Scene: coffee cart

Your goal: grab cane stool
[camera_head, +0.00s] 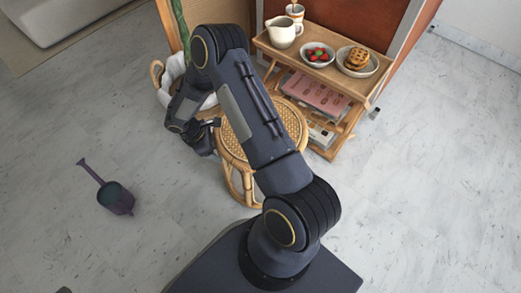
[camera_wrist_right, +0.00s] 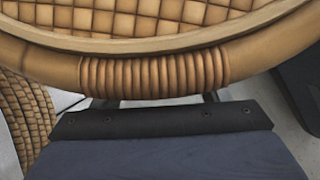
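The cane stool (camera_head: 293,126) stands in the middle of the head view, with a round woven seat and bamboo-like legs. My right arm crosses over it and hides part of the seat. My right gripper (camera_head: 213,123) is at the left edge of the seat. In the right wrist view the stool's rim (camera_wrist_right: 155,75), with its wrapped binding, fills the upper part, right in front of the gripper (camera_wrist_right: 150,100). The fingertips are hidden behind the rim, so I cannot tell whether they are closed on it.
A wooden cart (camera_head: 335,68) behind the stool holds a pitcher (camera_head: 283,33), a bowl of berries (camera_head: 318,54) and a plate of waffles (camera_head: 358,60). A white-and-wicker basket (camera_head: 163,88) is behind the gripper.

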